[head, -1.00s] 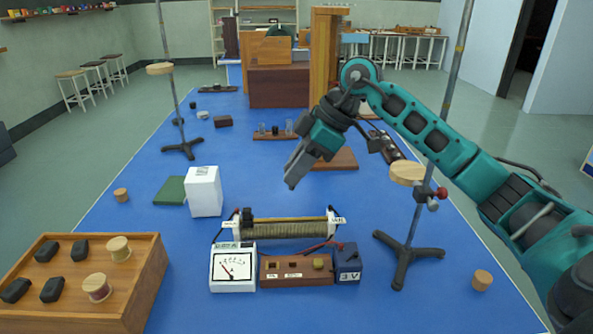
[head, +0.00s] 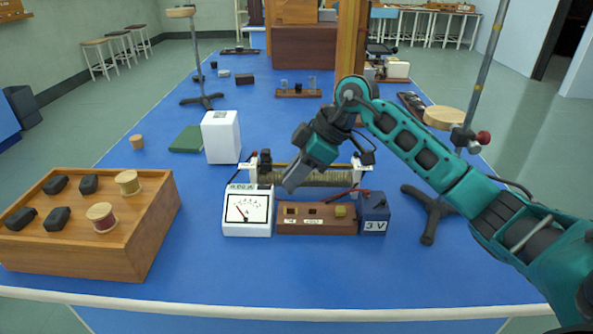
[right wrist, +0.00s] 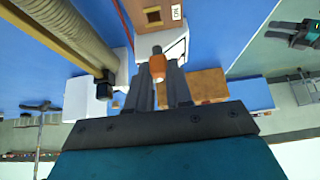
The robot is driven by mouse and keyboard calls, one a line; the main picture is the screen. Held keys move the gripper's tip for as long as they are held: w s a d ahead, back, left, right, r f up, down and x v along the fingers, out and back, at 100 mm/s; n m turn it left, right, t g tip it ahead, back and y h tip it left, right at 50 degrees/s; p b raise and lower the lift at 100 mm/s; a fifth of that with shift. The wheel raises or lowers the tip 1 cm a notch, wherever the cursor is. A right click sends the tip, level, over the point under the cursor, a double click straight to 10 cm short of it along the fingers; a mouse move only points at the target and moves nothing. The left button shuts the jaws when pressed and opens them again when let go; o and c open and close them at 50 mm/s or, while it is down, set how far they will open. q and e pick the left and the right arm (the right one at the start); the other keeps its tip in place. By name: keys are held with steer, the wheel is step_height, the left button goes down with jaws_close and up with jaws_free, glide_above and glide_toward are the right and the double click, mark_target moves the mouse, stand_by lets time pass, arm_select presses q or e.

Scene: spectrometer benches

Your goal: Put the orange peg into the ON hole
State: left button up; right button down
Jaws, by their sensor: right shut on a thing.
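The orange peg (right wrist: 157,66) is held between the fingertips of my right gripper (right wrist: 160,82) in the right wrist view. In the head view this gripper (head: 288,184) points down and left, in front of the coil resistor; I cannot make out the peg there. A brown block (head: 316,229) with square openings lies on the blue bench, between the meter and the 3 V box. A yellowish piece (head: 340,211) sits at its right opening. The block (right wrist: 141,17) shows in the right wrist view with one square hole and a small label beyond the peg. My left gripper is out of view.
A white meter (head: 247,211) stands left of the block and a blue 3 V box (head: 374,213) right of it. The coil resistor (head: 325,178) lies behind. A stand base (head: 429,207) is to the right, a wooden tray (head: 158,231) to the left.

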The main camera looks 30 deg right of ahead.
steer(key=shift+f+b, duration=0.55)
steer(key=shift+f, duration=0.05)
steer(key=shift+f+b, duration=0.55)
steer(key=shift+b, duration=0.05)
steer(key=shift+f+b, duration=0.5)
steer(key=shift+b, duration=0.15)
steer(key=shift+f+b, duration=0.5)
steer(key=shift+b, duration=0.05)
steer(key=shift+f, duration=0.1)
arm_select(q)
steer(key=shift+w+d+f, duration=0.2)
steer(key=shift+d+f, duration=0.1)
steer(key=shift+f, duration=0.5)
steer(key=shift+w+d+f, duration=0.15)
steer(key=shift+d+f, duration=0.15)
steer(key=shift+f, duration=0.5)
arm_select(e)
steer(key=shift+f, duration=0.75)
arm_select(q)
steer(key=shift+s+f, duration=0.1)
arm_select(e)
steer(key=c, duration=0.9)
jaws_free()
steer(key=shift+c, duration=0.2)
